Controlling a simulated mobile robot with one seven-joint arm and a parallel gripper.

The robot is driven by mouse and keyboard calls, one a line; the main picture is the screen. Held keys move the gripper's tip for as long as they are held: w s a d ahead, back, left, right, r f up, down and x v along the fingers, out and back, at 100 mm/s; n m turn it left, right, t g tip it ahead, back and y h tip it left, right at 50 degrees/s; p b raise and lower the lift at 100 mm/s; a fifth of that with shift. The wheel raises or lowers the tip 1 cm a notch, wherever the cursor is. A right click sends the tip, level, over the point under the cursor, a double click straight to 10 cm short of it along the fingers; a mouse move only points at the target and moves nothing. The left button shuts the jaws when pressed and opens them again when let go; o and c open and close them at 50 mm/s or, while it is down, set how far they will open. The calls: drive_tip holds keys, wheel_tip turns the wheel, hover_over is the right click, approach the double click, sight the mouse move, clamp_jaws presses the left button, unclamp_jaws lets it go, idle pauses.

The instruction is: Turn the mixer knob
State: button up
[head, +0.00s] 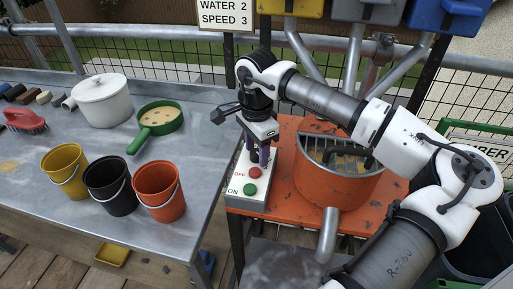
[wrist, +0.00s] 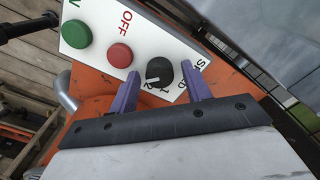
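The black mixer knob (wrist: 159,73) sits on the white control panel (wrist: 85,14), beside the label SPEED and small digits. Its white pointer mark faces the lower left in the wrist view, near what looks like the digit 2. My gripper (wrist: 160,68) is open, with one purple finger on each side of the knob and a small gap visible. In the head view my gripper (head: 259,155) points down over the panel's far end and hides the knob. The orange mixer (head: 330,190) with a barred top stands right of the panel.
A red OFF button (head: 254,172) and green ON button (head: 250,189) sit close to my gripper. A sign (head: 225,14) reads WATER 2, SPEED 3. The left table holds buckets (head: 158,190), a green pan (head: 160,119) and a white pot (head: 101,101).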

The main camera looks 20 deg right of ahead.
sight(257, 152)
idle(0.3)
wheel_tip(257, 152, up, 14)
drive_tip(key=shift+f+b, duration=0.1)
drive_tip(key=shift+b, duration=0.3)
idle(0.4)
